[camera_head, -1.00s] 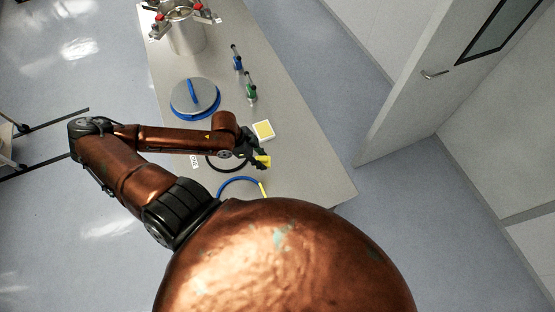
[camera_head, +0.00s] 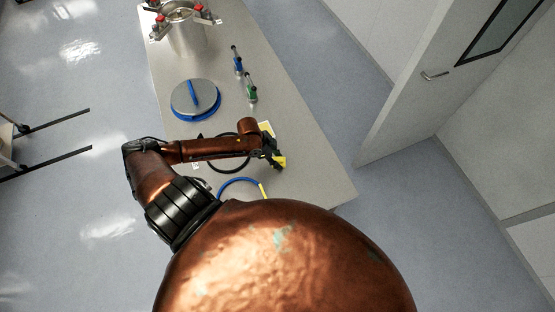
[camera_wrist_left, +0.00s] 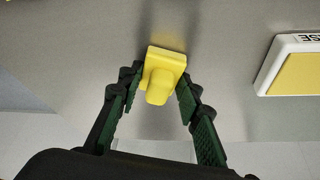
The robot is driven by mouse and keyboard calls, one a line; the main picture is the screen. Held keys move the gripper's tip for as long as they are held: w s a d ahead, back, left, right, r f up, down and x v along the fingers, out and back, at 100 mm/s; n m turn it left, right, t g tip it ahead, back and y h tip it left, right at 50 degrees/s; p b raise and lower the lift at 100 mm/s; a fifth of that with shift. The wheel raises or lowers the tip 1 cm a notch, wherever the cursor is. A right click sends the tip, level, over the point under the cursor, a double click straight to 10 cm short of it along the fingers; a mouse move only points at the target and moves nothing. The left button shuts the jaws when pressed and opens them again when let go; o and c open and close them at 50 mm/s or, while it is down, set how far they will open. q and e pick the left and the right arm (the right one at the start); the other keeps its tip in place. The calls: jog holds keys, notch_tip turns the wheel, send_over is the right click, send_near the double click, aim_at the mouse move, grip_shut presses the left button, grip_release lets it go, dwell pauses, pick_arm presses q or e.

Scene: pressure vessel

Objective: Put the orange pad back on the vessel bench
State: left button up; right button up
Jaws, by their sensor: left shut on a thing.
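A yellow pad with a round knob (camera_wrist_left: 166,62) sits between the fingers of my left gripper (camera_wrist_left: 158,88) in the left wrist view. No orange pad shows; this one looks yellow. In the head view the yellow pad (camera_head: 280,162) is at the tip of my left gripper (camera_head: 271,153), over the right part of the grey vessel bench (camera_head: 310,176). The gripper is shut on the pad. A faint yellow reflection shows on the bench near it; I cannot tell whether the pad touches the bench. My right gripper is not in view.
A white-framed yellow tile (camera_wrist_left: 296,68) with partly visible lettering lies on the bench, right of the pad in the left wrist view.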

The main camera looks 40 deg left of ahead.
pick_arm(q)
jog(key=o, duration=1)
jog(key=v, duration=1.2)
jog(key=shift+w+a, duration=0.1)
